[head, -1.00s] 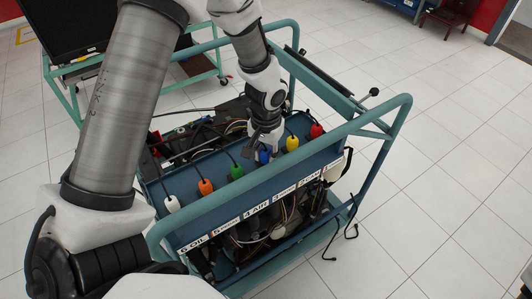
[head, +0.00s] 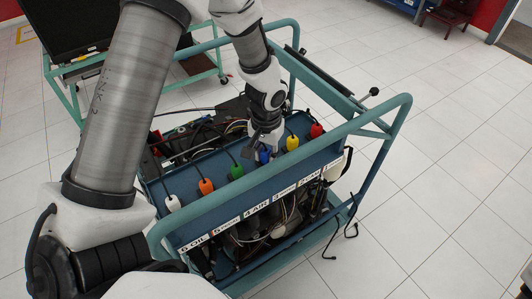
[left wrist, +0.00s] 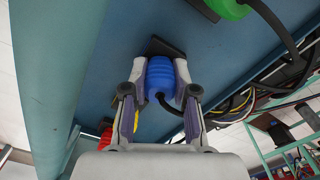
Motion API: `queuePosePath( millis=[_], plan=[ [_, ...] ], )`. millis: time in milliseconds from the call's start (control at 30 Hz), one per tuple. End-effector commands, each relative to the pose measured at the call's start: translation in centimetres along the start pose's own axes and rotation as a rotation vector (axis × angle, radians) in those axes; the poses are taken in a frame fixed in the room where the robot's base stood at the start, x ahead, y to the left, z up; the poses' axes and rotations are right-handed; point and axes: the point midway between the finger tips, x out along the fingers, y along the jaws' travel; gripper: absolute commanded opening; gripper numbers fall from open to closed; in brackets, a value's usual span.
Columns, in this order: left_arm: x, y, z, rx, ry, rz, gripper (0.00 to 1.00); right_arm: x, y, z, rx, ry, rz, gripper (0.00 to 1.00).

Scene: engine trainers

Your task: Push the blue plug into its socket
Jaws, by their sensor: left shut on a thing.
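The blue plug (head: 264,157) is at the blue panel of the engine trainer, between the green plug (head: 237,171) and the yellow plug (head: 292,142). My left gripper (head: 262,148) is shut on it. In the left wrist view the ribbed blue plug (left wrist: 160,78) sits between the two fingers (left wrist: 158,100), with a black cable leaving its near end. Its far end is close to the blue panel (left wrist: 115,60), beside a dark flat piece (left wrist: 165,47). The socket is hidden, and I cannot tell how deep the plug sits. My right gripper is not in view.
Red (head: 316,130), orange (head: 206,186) and white (head: 172,202) plugs stand along the same panel. A teal tubular frame (head: 300,150) surrounds the trainer, with cables and engine parts inside. A dark screen on a teal stand is behind left. The tiled floor at right is mostly clear.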

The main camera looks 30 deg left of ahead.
Motion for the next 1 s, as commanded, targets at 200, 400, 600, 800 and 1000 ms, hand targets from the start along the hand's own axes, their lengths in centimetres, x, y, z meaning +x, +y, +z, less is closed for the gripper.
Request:
queuePosePath(
  millis=[200,400,600,800,1000],
  plan=[
    [-0.01,0.00,0.00,0.000,0.000,0.000,0.00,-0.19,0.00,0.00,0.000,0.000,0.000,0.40],
    [-0.01,0.00,0.00,0.000,0.000,0.000,0.00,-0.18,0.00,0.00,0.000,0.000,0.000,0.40],
    [0.12,0.00,0.00,0.000,0.000,0.000,0.00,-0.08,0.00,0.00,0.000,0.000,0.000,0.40],
    [0.45,0.00,0.00,0.000,0.000,0.000,0.00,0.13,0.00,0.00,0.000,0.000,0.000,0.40],
    [0.50,0.00,0.00,0.000,0.000,0.000,0.00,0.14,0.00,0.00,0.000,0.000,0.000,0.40]
  ],
)
